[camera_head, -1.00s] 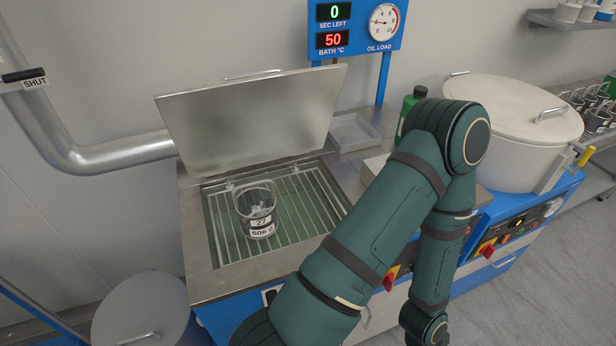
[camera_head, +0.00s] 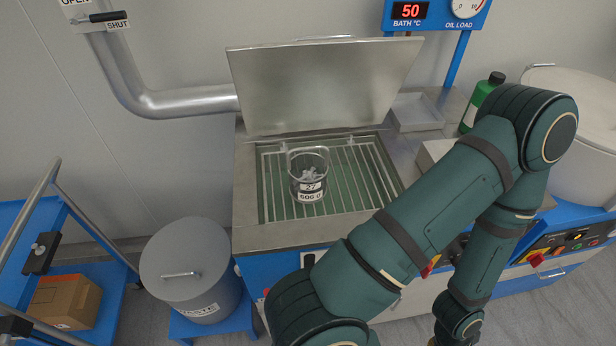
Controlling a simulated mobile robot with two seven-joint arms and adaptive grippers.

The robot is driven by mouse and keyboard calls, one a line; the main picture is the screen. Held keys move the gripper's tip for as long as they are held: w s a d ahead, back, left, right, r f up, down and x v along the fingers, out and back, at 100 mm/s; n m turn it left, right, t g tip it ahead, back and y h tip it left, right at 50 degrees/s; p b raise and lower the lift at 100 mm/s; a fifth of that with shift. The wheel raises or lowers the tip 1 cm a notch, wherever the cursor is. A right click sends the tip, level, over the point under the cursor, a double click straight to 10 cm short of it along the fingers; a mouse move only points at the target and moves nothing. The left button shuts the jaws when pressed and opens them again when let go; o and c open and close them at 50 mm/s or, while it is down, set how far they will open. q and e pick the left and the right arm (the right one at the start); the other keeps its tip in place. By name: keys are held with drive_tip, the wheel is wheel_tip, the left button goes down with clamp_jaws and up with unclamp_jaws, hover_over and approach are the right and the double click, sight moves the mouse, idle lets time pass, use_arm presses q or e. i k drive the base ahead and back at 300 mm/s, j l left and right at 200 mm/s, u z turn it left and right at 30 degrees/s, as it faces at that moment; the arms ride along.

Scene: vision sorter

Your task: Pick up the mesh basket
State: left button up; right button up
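The mesh basket (camera_head: 308,176) is a small dark-rimmed round basket with a label reading 27 and a second line below it. It holds grey pieces and stands upright on the slatted grate (camera_head: 352,183) of the open bath, in the middle of the view. My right arm, dark green, crosses the right side of the view in front of the bath. Its gripper (camera_head: 447,338) is only partly in view at the bottom edge, well below and right of the basket, and its fingers are not clear. My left gripper is not in view.
The bath's metal lid (camera_head: 322,85) stands open behind the basket. A waste bin (camera_head: 190,262) is at the lower left, beside a blue cart (camera_head: 98,272) with a cardboard box (camera_head: 64,300). A green bottle (camera_head: 482,102) and an empty metal tray (camera_head: 416,112) stand right of the lid.

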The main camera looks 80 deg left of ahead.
sight(307, 171)
drive_tip(key=u, duration=0.45)
drive_tip(key=k+u, duration=0.15)
drive_tip(key=u, duration=0.25)
drive_tip(key=k+u, duration=0.1)
drive_tip(key=u, duration=1.4)
drive_tip(key=k+l, duration=0.1)
drive_tip(key=l, duration=0.3)
